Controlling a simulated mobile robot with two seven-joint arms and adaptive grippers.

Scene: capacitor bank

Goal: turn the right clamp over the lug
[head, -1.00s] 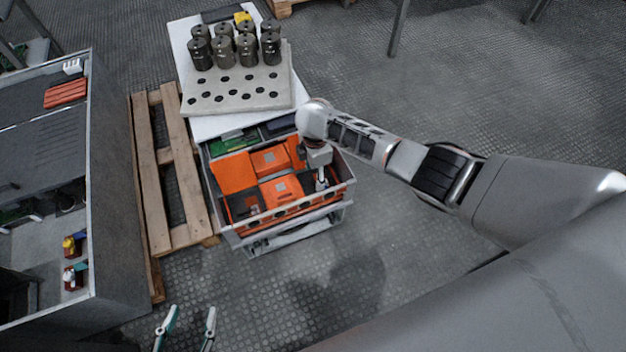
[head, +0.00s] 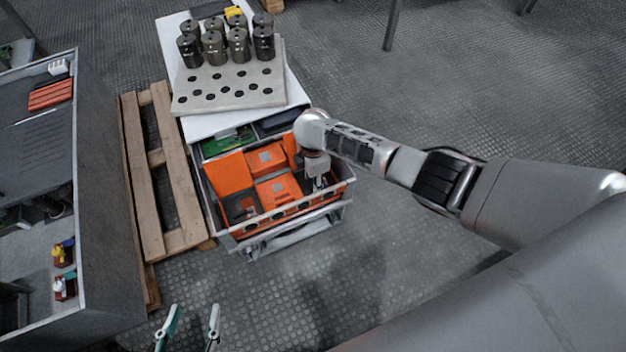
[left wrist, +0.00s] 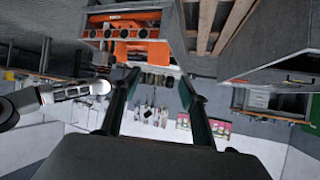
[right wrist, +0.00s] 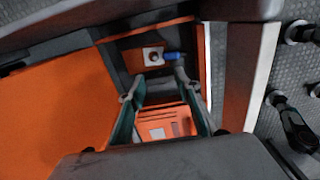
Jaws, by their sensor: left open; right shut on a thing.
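In the right wrist view a pale square plate with a brownish round stud (right wrist: 152,56) sits at the end of an orange-walled recess; it looks like the lug. A small blue piece (right wrist: 173,56), seemingly the right clamp, lies just right of the stud. My right gripper (right wrist: 160,84) reaches into the recess with its tips by this blue piece and is shut on it; the contact is partly hidden. In the head view my right gripper (head: 318,183) is down in the right side of the orange bin. My left gripper (head: 190,318) is open and empty over the floor.
The grey-walled bin (head: 345,190) holds orange blocks (head: 280,190). Behind it a board with holes (head: 225,92) carries several dark cylinders (head: 238,45). A wooden pallet (head: 150,185) and a grey cabinet (head: 100,220) stand left. Floor to the right is open.

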